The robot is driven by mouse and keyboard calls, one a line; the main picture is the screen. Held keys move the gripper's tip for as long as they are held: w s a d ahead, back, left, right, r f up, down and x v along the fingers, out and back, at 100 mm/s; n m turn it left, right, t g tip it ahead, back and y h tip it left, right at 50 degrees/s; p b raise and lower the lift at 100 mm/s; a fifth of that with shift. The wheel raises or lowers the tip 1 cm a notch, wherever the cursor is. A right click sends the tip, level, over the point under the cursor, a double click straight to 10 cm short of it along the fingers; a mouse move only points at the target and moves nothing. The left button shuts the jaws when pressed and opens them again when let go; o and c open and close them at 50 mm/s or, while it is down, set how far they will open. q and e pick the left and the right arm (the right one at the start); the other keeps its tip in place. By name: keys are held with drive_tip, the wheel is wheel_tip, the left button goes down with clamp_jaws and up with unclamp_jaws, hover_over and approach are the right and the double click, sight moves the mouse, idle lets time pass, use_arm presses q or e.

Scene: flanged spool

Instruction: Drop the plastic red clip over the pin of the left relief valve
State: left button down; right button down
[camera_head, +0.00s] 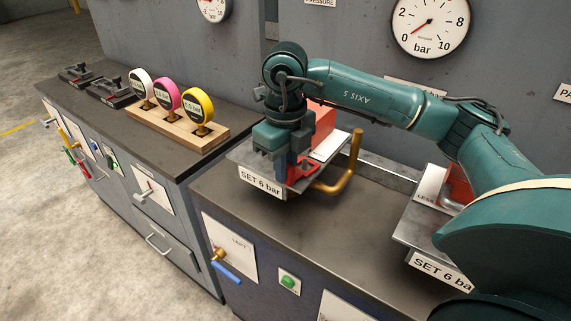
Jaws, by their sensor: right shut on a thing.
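My right gripper (288,172) reaches down over the left relief valve stand and is shut on the red clip (303,172). The clip is low beside the fingers, just above or on the grey plate (246,156); I cannot tell whether it touches. The pin of the left relief valve is hidden behind the gripper and clip. The stand carries a "SET 6 bar" label (260,183) on its front, a red block (322,122) behind the gripper, and a brass bent pipe (355,152) at its right. My left gripper is not in view.
On the left bench, a wooden block (172,127) holds white, pink and yellow gauges. Bare bench top (300,222) lies in front of the left stand.

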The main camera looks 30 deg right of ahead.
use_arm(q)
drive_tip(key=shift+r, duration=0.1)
use_arm(e)
drive_tip(key=shift+f, duration=0.1)
drive_tip(key=c, duration=1.9)
unclamp_jaws()
drive_tip(key=o, duration=0.5)
drive_tip(key=shift+c, duration=0.2)
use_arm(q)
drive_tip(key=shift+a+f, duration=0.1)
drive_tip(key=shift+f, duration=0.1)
use_arm(e)
drive_tip(key=shift+o, duration=0.5)
drive_tip(key=shift+r, duration=0.5)
use_arm(q)
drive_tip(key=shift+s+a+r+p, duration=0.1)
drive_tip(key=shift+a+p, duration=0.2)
drive_tip(key=shift+p, duration=0.3)
use_arm(e)
wheel_tip(320, 180, up, 12)
